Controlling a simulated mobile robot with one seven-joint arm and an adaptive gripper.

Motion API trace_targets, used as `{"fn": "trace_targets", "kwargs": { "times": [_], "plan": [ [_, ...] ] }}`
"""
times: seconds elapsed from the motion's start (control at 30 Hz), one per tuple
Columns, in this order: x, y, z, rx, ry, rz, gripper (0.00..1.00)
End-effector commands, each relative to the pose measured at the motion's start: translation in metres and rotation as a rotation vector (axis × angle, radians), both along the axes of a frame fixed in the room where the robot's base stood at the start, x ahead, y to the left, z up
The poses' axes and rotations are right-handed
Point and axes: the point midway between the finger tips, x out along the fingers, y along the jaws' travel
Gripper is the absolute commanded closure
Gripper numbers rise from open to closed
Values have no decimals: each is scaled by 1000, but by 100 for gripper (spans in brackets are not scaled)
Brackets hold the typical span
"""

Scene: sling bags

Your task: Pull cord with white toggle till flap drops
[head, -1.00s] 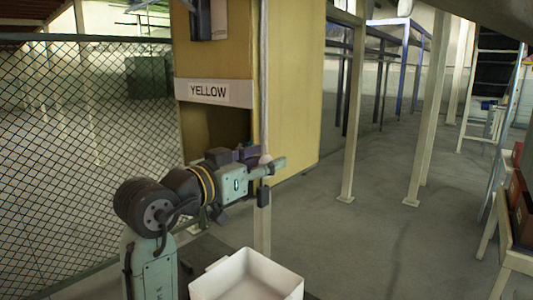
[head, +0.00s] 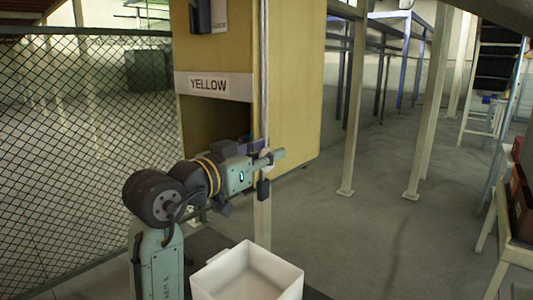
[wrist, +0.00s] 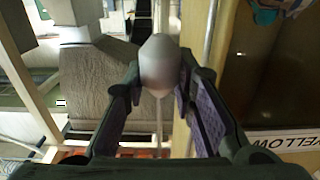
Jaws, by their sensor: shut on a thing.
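My gripper (head: 266,158) is at the front right corner of the tall yellow cabinet (head: 292,90), below the YELLOW label (head: 214,86). In the wrist view, its two fingers are closed on the white, egg-shaped toggle (wrist: 160,65). A thin pale cord (head: 264,80) runs down the cabinet's corner to the gripper. The dark opening (head: 210,118) under the label is partly hidden by my arm. I cannot make out a separate flap or its position.
An open white bin (head: 246,268) stands below the gripper. A wire mesh fence (head: 85,150) is at the left. Pale posts (head: 352,110) and open grey floor lie to the right. A rack with reddish boxes (head: 522,200) stands at the far right.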

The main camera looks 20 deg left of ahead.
Motion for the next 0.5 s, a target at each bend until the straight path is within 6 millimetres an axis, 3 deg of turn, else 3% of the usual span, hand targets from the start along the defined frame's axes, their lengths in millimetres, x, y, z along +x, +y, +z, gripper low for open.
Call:
{"fn": "trace_targets", "kwargs": {
  "times": [0.1, 0.5],
  "plan": [
    [0, 0, 0, 0, 0, 0, 100],
    [0, 0, 0, 0, 0, 1, 100]
  ]
}}
